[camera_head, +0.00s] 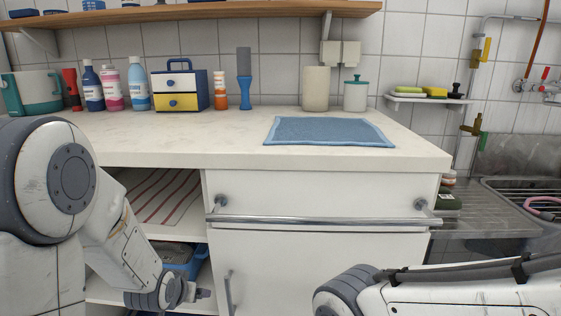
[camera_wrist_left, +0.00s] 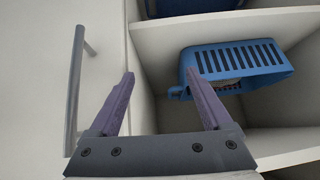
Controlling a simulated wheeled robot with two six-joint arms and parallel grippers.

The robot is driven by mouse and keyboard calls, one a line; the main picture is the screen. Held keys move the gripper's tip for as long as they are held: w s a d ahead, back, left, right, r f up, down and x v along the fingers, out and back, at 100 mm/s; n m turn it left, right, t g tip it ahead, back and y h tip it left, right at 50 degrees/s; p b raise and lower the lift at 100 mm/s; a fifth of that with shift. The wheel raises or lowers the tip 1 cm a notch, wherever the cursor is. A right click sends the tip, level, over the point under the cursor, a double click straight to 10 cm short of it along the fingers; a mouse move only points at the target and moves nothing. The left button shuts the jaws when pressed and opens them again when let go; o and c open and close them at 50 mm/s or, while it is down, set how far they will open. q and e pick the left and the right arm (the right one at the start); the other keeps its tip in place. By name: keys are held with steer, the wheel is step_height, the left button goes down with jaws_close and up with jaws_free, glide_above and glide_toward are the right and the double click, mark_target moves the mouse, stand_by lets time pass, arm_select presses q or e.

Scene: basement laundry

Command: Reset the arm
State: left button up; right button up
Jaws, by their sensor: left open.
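My left arm comes in from the left in the head view and reaches down to the open shelves under the counter. My left gripper (camera_head: 203,294) is low in front of the shelf opening, close to the upright door handle (camera_head: 229,291). In the left wrist view the gripper (camera_wrist_left: 159,76) is open, with nothing between its two purple fingers. A blue slotted basket (camera_wrist_left: 240,62) is on a shelf beyond the right finger, apart from it. My right arm crosses the lower right of the head view; its gripper is out of frame.
The shelf opening holds a striped cloth (camera_head: 160,197) above the blue basket (camera_head: 184,262). A long drawer handle (camera_head: 325,221) juts from the white cabinet. The counter (camera_head: 225,140) carries a blue mat (camera_head: 328,131), bottles and a small drawer box (camera_head: 181,90). A metal sink is at right.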

arm_select(q)
steer(key=s+d+r+g, duration=0.1)
steer(key=s+d+g, duration=0.15)
steer(key=s, duration=0.45)
steer(key=s+d+r+g, duration=0.1)
steer(key=s+d+g, duration=0.15)
steer(key=s, duration=0.45)
steer(key=s+d+r+m+g+h+p, duration=0.1)
steer(key=s+d+r+m+g+p, duration=0.25)
steer(key=s+d+r+m, duration=0.7)
step_height(320, 180, up, 36)
steer(key=s+d+n+p, duration=0.2)
steer(key=n+p, duration=0.1)
steer(key=p, duration=3.5)
steer(key=shift+s+r+n+p, duration=0.2)
steer(key=shift+r+n+p, duration=0.05)
steer(key=shift+n+p, duration=0.1)
steer(key=shift+t, duration=0.25)
